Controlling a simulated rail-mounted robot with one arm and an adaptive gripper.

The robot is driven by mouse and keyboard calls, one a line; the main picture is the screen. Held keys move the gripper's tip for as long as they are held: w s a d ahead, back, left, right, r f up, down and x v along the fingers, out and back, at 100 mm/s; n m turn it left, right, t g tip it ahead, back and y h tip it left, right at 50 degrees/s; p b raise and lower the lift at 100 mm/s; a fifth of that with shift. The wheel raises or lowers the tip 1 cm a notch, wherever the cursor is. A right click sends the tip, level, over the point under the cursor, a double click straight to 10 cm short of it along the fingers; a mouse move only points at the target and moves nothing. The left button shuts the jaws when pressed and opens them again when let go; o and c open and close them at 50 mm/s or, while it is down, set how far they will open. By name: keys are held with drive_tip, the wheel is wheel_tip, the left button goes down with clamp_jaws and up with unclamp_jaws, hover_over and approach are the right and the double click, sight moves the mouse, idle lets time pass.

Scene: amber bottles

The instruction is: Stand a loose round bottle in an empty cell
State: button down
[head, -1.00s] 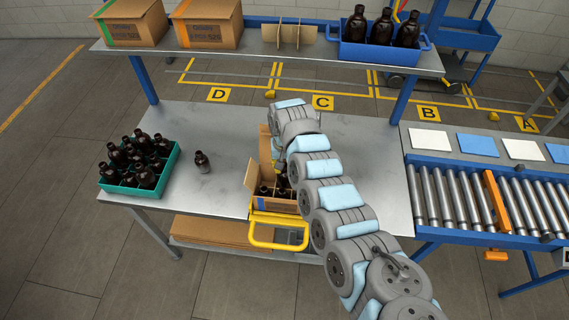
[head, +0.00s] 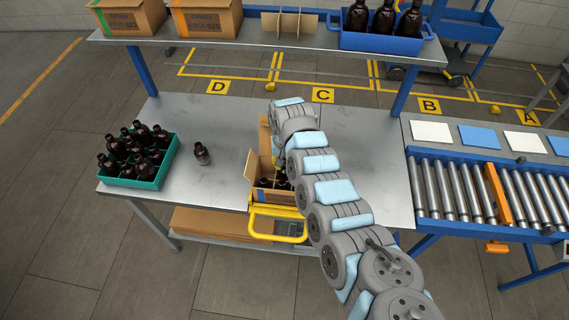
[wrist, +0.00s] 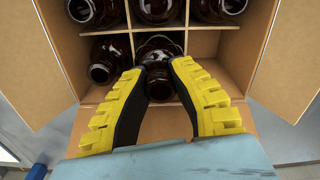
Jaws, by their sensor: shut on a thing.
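An open cardboard box (head: 263,198) with dividers stands near the table's front edge. Several dark amber bottles are inside it. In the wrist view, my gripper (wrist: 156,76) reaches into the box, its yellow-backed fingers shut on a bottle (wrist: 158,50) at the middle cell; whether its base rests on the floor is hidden. Another bottle (wrist: 108,60) is in the cell to its left, and more stand in the row above. The cell to its right (wrist: 204,48) looks empty. A loose round bottle (head: 202,154) stands upright on the table, left of the box.
A teal crate (head: 160,174) full of amber bottles stands at the table's left. The shelf above holds closed cartons (head: 207,18), a divider and a blue bin (head: 388,40) of bottles. Box flaps stand open around my gripper. The table's back area is clear.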

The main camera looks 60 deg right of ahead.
drive_tip(key=shift+f+b, duration=0.6)
drive_tip(key=shift+f, duration=0.85)
drive_tip(key=c, duration=1)
unclamp_jaws()
drive_tip(key=shift+r, duration=0.15)
drive_tip(key=shift+r, duration=5.95)
